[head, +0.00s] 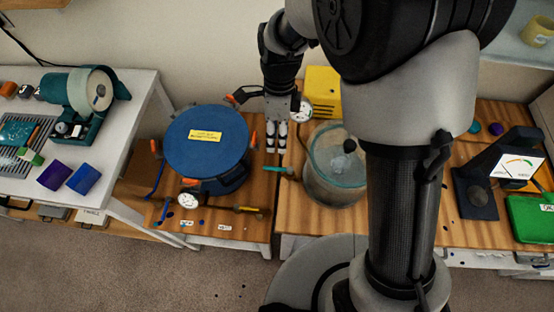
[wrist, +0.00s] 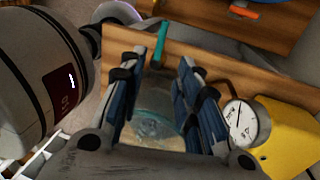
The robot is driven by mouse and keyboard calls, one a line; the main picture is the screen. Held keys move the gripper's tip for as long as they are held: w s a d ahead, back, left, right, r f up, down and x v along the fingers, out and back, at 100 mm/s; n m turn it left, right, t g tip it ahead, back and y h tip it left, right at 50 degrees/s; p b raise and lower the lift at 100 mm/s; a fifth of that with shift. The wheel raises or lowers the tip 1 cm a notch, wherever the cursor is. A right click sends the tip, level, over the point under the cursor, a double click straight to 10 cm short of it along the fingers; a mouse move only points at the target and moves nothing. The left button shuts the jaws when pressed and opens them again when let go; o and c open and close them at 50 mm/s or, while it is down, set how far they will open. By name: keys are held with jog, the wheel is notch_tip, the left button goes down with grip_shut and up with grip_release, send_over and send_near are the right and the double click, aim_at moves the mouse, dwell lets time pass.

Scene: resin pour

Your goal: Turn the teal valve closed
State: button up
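The teal valve handle (head: 278,169) is a short bar between the blue round pot and the clear round chamber in the head view. It lies roughly left to right there. In the wrist view the teal handle (wrist: 160,42) shows just beyond my fingertips, running roughly along the fingers' pointing direction. My gripper (head: 277,147) points down a little behind the handle in the head view. Its fingers (wrist: 160,64) are spread apart with nothing held between them. I cannot tell the exact height of the fingertips above the handle. The valve's body is not clear in either view.
The blue pot (head: 190,155) with orange clamps stands left, the clear chamber (head: 335,185) right. A yellow box (head: 323,88) and a gauge (head: 301,110) are close behind my gripper. My arm hides part of the right bench.

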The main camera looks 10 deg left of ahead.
aim_at(277, 169)
jog(key=f, duration=0.3)
jog(key=s+f+b, duration=0.1)
jog(key=f, duration=0.3)
jog(key=s+f+b, duration=0.1)
jog(key=f, duration=0.2)
jog(key=shift+f, duration=0.3)
jog(key=shift+c, duration=0.5)
grip_shut()
